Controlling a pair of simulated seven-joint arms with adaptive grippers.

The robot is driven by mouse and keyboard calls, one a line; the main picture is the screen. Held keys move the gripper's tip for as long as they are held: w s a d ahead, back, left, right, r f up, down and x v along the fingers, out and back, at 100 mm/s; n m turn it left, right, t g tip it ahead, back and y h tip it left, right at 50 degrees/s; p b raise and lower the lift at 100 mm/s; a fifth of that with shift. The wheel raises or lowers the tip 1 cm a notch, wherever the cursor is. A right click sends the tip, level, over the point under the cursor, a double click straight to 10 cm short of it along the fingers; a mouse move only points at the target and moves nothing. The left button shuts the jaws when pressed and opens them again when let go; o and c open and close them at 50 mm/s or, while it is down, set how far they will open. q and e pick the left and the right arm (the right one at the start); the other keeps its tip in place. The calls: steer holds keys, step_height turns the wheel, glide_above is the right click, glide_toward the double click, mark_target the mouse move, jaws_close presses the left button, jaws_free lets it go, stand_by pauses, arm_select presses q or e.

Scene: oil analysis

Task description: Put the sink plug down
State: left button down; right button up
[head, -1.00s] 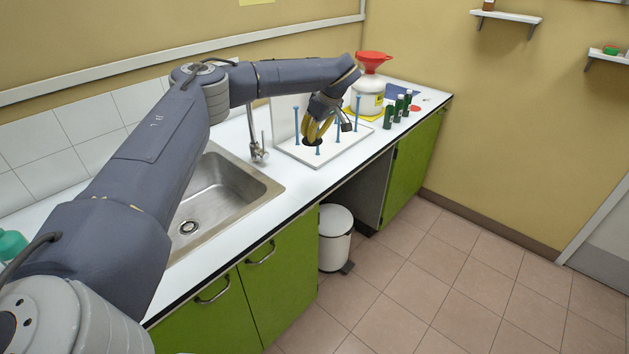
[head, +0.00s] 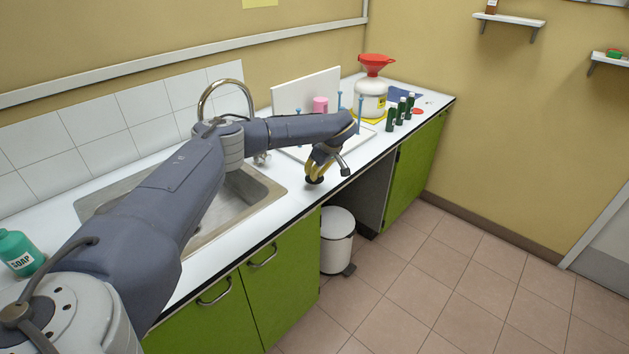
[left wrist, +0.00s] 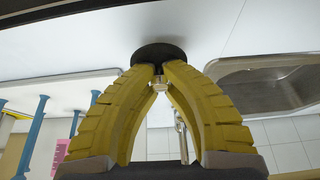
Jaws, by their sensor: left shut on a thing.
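The sink plug (head: 314,181) is a small black disc at the counter's front part, between the sink and the rack board. My left gripper (head: 318,171) has its yellow fingers pointing down and closed on the plug's top. In the left wrist view the plug (left wrist: 158,53) shows as a dark disc at the fingertips (left wrist: 160,72), with a small metal piece between them. It is at or just above the white counter (head: 296,203); I cannot tell if it touches. My right gripper is not in view.
The steel sink (head: 262,195) lies left of the plug. Behind it is a board with blue pegs (head: 360,112) and a pink item (head: 320,104). A white canister with red funnel (head: 370,98) and green bottles (head: 391,119) stand farther right. The counter's front edge is close.

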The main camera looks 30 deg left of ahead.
arm_select(q)
steer(key=shift+f, duration=1.6)
steer(key=shift+f, duration=0.15)
steer(key=c, duration=1.5)
jaws_free()
